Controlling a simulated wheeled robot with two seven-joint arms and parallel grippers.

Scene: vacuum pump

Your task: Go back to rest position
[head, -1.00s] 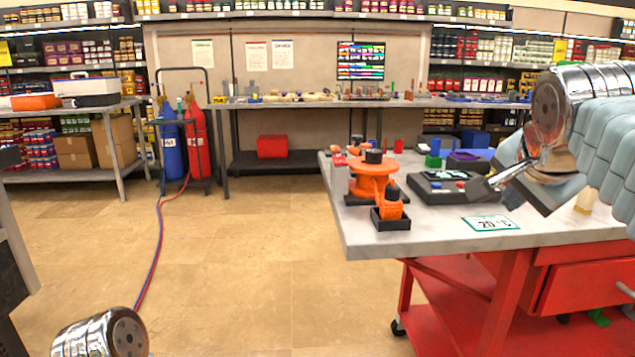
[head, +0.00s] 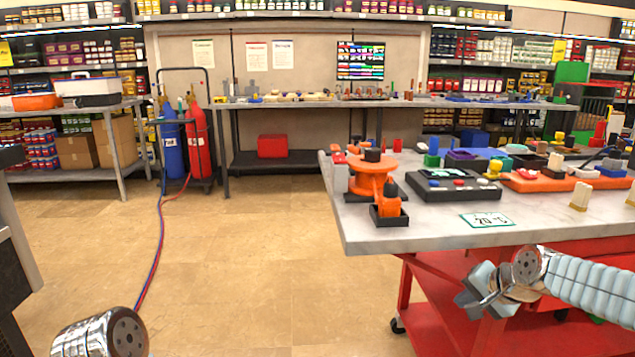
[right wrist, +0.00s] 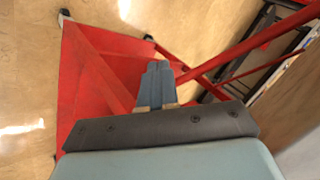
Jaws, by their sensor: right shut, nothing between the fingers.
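My right gripper (head: 470,297) is shut and empty. It hangs in front of the workbench, lower than the grey tabletop (head: 375,238), with my right arm coming in from the right edge. In the right wrist view its two fingers (right wrist: 158,68) lie together, with the red cart frame and tan floor behind them. On the bench stand an orange pump-like assembly (head: 372,178) and a black box with buttons (head: 455,186). Of my left arm only a chrome wrist part shows at the bottom left; its gripper is out of view.
The red cart (head: 430,310) under the tabletop is close to my right gripper. Several small coloured parts lie on the bench's right side. A green-edged temperature card (head: 488,220) lies near its front edge. The floor (head: 250,260) to the left is open, apart from red and blue hoses.

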